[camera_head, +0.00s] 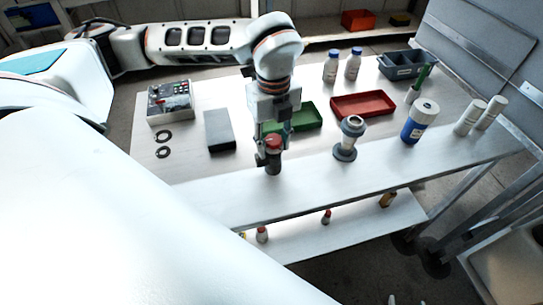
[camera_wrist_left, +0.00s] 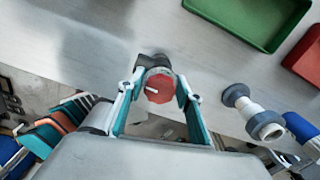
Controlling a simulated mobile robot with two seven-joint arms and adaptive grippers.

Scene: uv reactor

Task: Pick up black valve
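The black valve (camera_head: 273,163) stands upright near the front edge of the white table, with a dark body and a red knob on top. In the left wrist view the red knob (camera_wrist_left: 158,87) with a white mark lies between the fingers, and part of the dark body shows behind it. My left gripper (camera_head: 271,153) points down over the valve, its teal fingers on either side of it. The left gripper (camera_wrist_left: 158,90) looks open around the valve; contact is hard to make out. My right gripper is not in view.
A grey-and-white fitting (camera_head: 348,138) stands to the right of the valve, with a blue-and-white jar (camera_head: 419,121) beyond. Behind are a green tray (camera_head: 309,119) and a red tray (camera_head: 364,104). A dark grey box (camera_head: 219,130) and black rings (camera_head: 163,136) lie to the left.

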